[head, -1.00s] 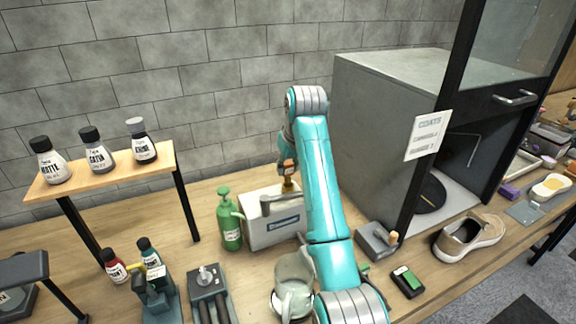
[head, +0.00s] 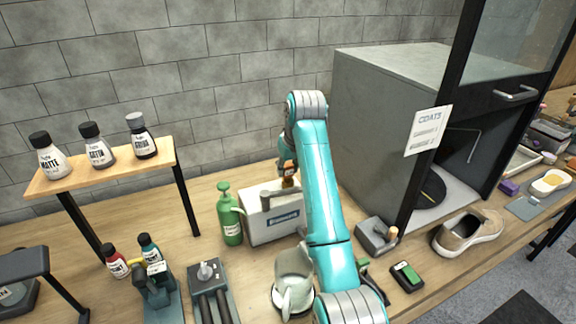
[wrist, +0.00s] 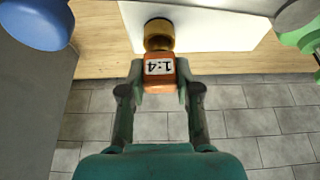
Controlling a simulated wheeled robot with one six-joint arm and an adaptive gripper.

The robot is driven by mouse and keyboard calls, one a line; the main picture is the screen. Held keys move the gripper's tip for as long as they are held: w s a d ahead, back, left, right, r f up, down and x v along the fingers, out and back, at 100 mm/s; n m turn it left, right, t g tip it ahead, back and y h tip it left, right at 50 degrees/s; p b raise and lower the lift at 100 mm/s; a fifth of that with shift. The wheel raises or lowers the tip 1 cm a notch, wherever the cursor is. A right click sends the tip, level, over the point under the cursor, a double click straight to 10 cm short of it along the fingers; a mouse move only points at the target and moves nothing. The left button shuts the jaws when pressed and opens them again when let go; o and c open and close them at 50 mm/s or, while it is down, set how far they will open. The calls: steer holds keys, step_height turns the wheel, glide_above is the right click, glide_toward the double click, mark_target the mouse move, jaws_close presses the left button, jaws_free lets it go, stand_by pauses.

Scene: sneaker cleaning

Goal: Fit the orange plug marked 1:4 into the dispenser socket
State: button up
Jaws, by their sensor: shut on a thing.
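My gripper (wrist: 160,95) is shut on the orange plug (wrist: 159,72), whose label 1:4 shows in the wrist view. The plug's far end meets or nearly meets a brass-coloured round part (wrist: 158,33) on the white dispenser (wrist: 205,25); I cannot tell how deep it sits. In the head view the plug (head: 287,170) shows as a small orange patch at the gripper, above the white dispenser box (head: 262,222). My teal arm hides the right part of the box.
A green spray bottle (head: 230,215) stands at the box's left. A pale jug (head: 293,280) stands in front. A grey cabinet (head: 375,130) rises on the right. A small shelf with bottles (head: 105,170) is on the left, and a beige shoe (head: 468,232) lies at right.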

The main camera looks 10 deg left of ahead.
mark_target(289, 166)
steer(key=shift+f, duration=0.5)
steer(key=o, duration=1.2)
steer(key=shift+c, duration=0.2)
steer(key=v, duration=0.7)
steer(key=shift+r, duration=0.25)
steer(key=shift+d, duration=0.1)
steer(key=shift+s, duration=0.1)
